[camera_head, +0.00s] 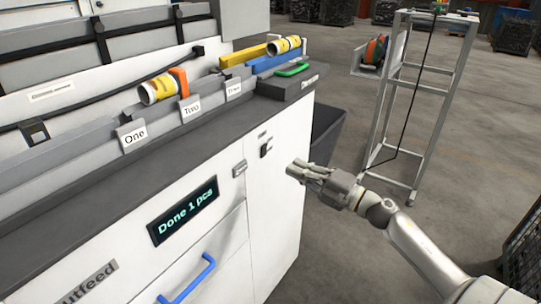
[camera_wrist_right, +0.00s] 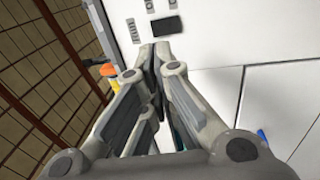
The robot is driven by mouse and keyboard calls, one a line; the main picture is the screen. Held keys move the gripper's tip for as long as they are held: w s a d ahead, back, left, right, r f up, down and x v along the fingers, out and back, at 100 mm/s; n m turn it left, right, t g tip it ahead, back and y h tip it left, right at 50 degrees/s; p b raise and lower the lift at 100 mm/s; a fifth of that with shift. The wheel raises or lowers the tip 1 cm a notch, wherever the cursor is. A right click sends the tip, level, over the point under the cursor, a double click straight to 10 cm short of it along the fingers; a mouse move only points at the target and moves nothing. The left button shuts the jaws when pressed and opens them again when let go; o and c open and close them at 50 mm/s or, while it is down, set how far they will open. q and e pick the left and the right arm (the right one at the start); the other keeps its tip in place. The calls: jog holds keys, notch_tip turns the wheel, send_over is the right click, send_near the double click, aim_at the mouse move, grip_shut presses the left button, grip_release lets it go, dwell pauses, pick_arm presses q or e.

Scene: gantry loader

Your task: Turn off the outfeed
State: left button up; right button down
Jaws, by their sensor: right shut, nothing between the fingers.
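The outfeed is a white cabinet (camera_head: 268,190) with a dark grey top. An "Outfeed" label (camera_head: 88,285), partly cut off, is at lower left. Its display (camera_head: 183,210) reads "Done 1 pcs". A small black switch (camera_head: 266,149) sits on the upper front, near the right corner; its position is too small to read. My right gripper (camera_head: 293,168) is shut and empty, to the right of the switch and seemingly apart from the panel. In the right wrist view, the fingertips (camera_wrist_right: 157,52) point towards the white panel, just below a dark rectangular part (camera_wrist_right: 166,27). My left gripper is not in view.
A blue handle (camera_head: 188,279) sits on the cabinet front below the display. Slots labelled One, Two and Three, yellow-labelled cylinders (camera_head: 158,90) and a green handle (camera_head: 292,70) are on top. A grey metal frame (camera_head: 402,100) stands at right on open floor.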

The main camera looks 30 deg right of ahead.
aim_at(260, 148)
jog(key=x, duration=0.9)
jog(key=shift+s, duration=0.1)
jog(key=shift+p, duration=0.3)
jog(key=shift+w+a+r+p, duration=0.1)
jog(key=shift+w+r+p, duration=0.1)
jog(key=shift+r+p, duration=0.1)
jog(key=shift+f, duration=0.2)
